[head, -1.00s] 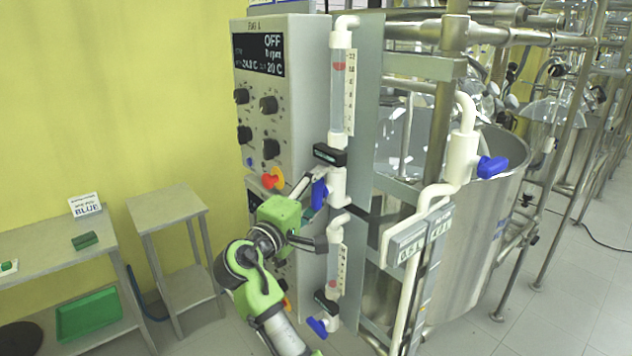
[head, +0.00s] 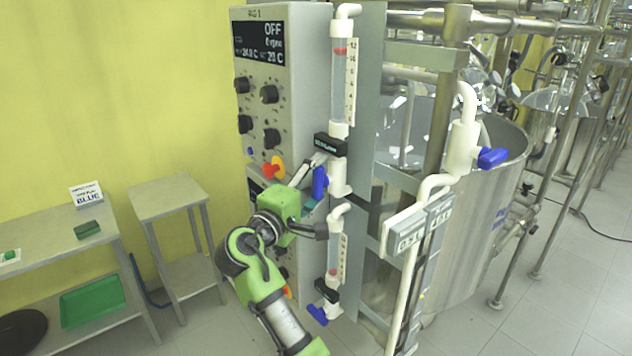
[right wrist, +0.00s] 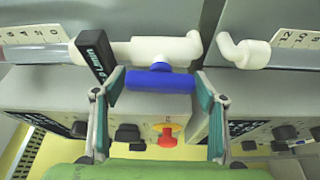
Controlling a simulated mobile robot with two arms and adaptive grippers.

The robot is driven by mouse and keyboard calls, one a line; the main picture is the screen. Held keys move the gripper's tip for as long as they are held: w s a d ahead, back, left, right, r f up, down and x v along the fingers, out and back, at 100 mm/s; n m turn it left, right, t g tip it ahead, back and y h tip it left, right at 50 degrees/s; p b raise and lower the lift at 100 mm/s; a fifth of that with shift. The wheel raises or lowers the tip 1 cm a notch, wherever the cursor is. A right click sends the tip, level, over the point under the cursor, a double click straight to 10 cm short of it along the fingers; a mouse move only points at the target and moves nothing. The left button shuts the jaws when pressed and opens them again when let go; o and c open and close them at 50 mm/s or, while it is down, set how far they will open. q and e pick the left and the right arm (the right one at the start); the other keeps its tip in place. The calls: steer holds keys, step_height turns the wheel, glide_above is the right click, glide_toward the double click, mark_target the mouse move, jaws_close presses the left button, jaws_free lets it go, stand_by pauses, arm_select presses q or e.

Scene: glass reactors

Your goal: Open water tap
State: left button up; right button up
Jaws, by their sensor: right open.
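A blue tap handle (head: 319,183) sits on the white pipe at the bottom of the upper flowmeter (head: 342,85). My right gripper (head: 314,197) is open at this handle, one finger above it and one below in the head view. In the right wrist view the open fingers of my right gripper (right wrist: 160,105) stand on either side of the blue handle (right wrist: 160,78), which lies across the gap near the tips. Whether the fingers touch it I cannot tell. A second blue handle (head: 317,314) is under the lower flowmeter, and a third (head: 491,158) is on the right pipe. My left gripper is not in view.
The control box (head: 262,90) with knobs and a red-yellow emergency button (head: 274,168) is close beside the gripper. A steel vessel (head: 480,235) and pipe frame stand to the right. Small tables (head: 168,197) stand at the left, with clear floor between.

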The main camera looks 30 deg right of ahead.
steer(key=v, duration=0.7)
steer(key=shift+a, duration=0.25)
steer(key=w+a+f+n+t+y+b, duration=0.1)
steer(key=w+a+f+n+y, duration=0.15)
steer(key=f, duration=0.65)
steer(key=w+a+f+n+t+y, duration=0.1)
steer(key=w+f+n+y, duration=0.15)
steer(key=f, duration=0.65)
steer(key=s+a+f+n+g+y+b, duration=0.1)
steer(key=a+f+y, duration=0.1)
steer(key=f, duration=1)
steer(key=s+a+f+n+y+b, duration=0.1)
steer(key=a+f+y, duration=0.15)
steer(key=f, duration=1.05)
steer(key=s+a+f+m+g+y+b, duration=0.1)
steer(key=s+f+m+g+y, duration=0.15)
steer(key=s+f, duration=1.3)
steer(key=s+a+f+m+g+y+b, duration=0.1)
steer(key=s+a+f+g+y+b, duration=0.15)
steer(key=s+f, duration=1.3)
steer(key=s+d+f+m+g+y, duration=0.1)
steer(key=s+f, duration=0.4)
steer(key=s, duration=0.6)
steer(key=s+d+f+m+g+y, duration=0.1)
steer(key=s+f+m, duration=0.3)
steer(key=s, duration=0.7)
step_height(320, 180, down, 2)
steer(key=shift+d+m+g+b, duration=0.3)
steer(key=shift+d+m+g, duration=0.05)
steer(key=shift+d+g, duration=0.35)
